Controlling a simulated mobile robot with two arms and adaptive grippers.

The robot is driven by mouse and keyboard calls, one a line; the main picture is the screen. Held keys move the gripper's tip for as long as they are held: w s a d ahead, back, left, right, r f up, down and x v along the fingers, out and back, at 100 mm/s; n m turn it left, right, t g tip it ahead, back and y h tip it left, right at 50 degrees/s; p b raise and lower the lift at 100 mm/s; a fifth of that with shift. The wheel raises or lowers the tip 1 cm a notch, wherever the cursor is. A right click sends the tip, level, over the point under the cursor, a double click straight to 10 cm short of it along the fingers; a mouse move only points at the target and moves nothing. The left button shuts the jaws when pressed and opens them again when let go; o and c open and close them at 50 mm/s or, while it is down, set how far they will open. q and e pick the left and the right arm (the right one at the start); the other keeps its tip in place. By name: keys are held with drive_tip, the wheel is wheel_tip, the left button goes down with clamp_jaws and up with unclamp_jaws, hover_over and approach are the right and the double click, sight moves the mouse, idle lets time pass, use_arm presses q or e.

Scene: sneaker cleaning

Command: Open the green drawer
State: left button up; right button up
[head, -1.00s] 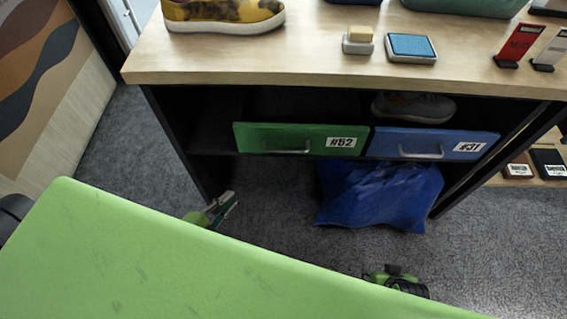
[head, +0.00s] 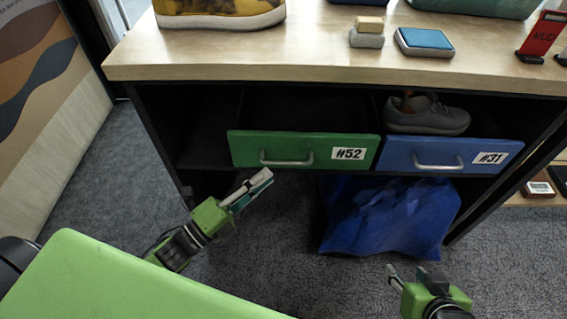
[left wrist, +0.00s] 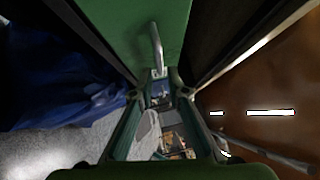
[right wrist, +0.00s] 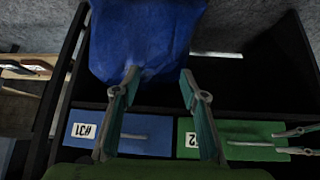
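The green drawer (head: 240,150), labelled #52, sits in the cabinet under the wooden top. Its front lines up with the blue drawer beside it, and it looks shut. It has a metal bar handle (head: 287,162). My left gripper (head: 262,180) is just below and left of the handle, apart from it. In the left wrist view the handle (left wrist: 156,45) shows near the spread, empty fingertips (left wrist: 163,88). My right gripper (head: 393,272) is low at the right, below the blue bag. In the right wrist view its fingers (right wrist: 158,82) are wide apart and empty.
The blue drawer (head: 400,154), labelled #31, is to the right, with a grey shoe (head: 428,117) behind its front. A blue bag (head: 385,220) stands below. The wooden top (head: 300,60) holds a yellow sneaker (head: 220,10) and a blue pad (head: 425,40). Carpet is clear at left.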

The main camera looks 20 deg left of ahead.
sight(283, 163)
use_arm(q)
drive_tip(key=x, duration=0.7)
drive_tip(key=shift+w+b, duration=0.1)
drive_tip(key=shift+b, duration=0.25)
use_arm(e)
drive_tip(key=w+r, duration=0.1)
drive_tip(key=w+a+r+t, duration=0.1)
drive_tip(key=w+r+t, duration=0.1)
drive_tip(key=w, duration=0.1)
drive_tip(key=shift+a+y, duration=0.25)
drive_tip(key=shift+y, duration=0.05)
use_arm(q)
clamp_jaws()
use_arm(e)
drive_tip(key=shift+f, duration=0.1)
